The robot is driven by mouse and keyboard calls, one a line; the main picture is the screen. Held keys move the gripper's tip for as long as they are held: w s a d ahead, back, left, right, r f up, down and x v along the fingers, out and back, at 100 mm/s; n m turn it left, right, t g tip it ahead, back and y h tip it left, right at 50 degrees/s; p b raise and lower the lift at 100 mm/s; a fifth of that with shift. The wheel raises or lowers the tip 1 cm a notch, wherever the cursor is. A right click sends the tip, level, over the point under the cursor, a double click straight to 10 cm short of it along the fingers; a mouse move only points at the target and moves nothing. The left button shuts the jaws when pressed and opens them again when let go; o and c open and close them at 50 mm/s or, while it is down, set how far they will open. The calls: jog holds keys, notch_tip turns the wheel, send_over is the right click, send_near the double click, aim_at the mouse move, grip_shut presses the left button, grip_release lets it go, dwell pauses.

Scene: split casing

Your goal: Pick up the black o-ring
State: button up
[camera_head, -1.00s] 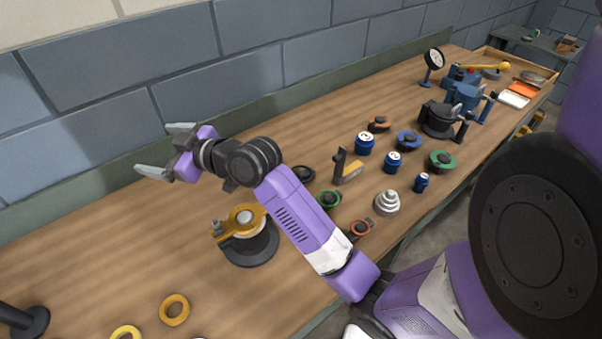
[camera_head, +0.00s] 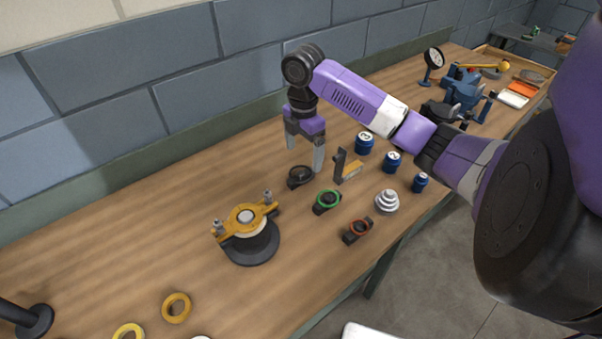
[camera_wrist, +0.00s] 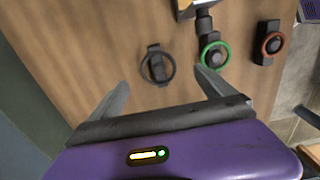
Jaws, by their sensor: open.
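The black o-ring (camera_wrist: 173,69) sits on a small dark holder, upper middle of the wrist view, just beyond and between my fingertips. In the head view the black o-ring (camera_head: 299,177) and its holder form one dark shape on the bench. My gripper (camera_head: 304,154) points down above it, with the right finger partly overlapping the area behind it. In the wrist view my gripper (camera_wrist: 161,82) is open, with nothing between the fingers. The ring is apart from both fingers.
A green ring (camera_head: 327,199) and an orange-red ring (camera_head: 358,228) sit on similar holders to the right. An upright dark bracket (camera_head: 339,165) stands close to my right finger. A yellow-clamped casing (camera_head: 250,243) stands front left. The bench behind that casing is clear.

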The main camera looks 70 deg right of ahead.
aim_at(301, 172)
jog(key=shift+w+a+f+p, duration=0.1)
jog(key=shift+f+p, duration=0.15)
jog(key=shift+f, duration=0.75)
jog(key=shift+w+d+f+p, duration=0.1)
jog(key=shift+f+p, duration=0.2)
jog(key=shift+f, duration=0.75)
jog(key=shift+w+a+f+p, duration=0.1)
jog(key=shift+f+p, duration=0.15)
jog(key=shift+f, duration=0.75)
jog(key=shift+f, duration=0.2)
jog(key=shift+c, duration=0.2)
jog(key=c, duration=1.8)
